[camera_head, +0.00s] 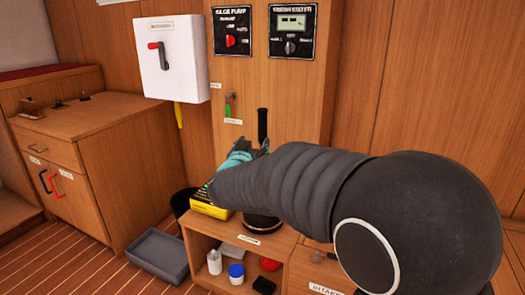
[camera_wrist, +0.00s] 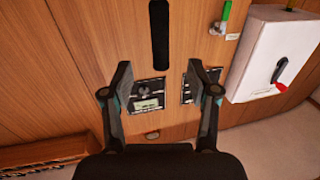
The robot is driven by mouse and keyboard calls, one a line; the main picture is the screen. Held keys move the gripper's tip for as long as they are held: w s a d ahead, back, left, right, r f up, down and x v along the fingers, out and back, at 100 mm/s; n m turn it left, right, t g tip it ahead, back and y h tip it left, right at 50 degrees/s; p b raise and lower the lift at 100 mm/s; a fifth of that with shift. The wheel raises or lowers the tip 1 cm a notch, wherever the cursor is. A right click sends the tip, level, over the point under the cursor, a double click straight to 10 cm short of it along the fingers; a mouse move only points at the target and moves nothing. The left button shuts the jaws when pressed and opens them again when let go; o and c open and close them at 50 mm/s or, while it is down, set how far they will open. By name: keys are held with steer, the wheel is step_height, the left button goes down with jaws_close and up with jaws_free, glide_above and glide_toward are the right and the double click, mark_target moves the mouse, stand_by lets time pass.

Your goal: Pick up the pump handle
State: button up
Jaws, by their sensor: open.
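A black upright bar (camera_head: 262,126), which looks like the pump handle, stands before the wooden panel; its lower part is hidden behind my gripper and arm. In the wrist view the black bar (camera_wrist: 159,35) shows at the top centre, beyond the fingertips and between their lines. My gripper (camera_wrist: 159,78) is open, with nothing between its fingers. In the head view my gripper (camera_head: 248,148) is near the bar's lower visible part, partly hidden by my arm; I cannot tell whether they touch.
A dark round base (camera_head: 262,223) sits on the low cabinet, beside a yellow box (camera_head: 209,208). A white switch box (camera_head: 172,62) with a red-tipped lever and a green-handled valve (camera_head: 228,110) are on the wall. A grey tray (camera_head: 158,254) lies on the floor.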

mark_target(261, 129)
steer(key=w, duration=0.4)
steer(key=w+d, duration=0.1)
steer(key=w, duration=0.7)
steer(key=shift+d, duration=0.25)
steer(key=shift+r, duration=0.1)
jaws_close()
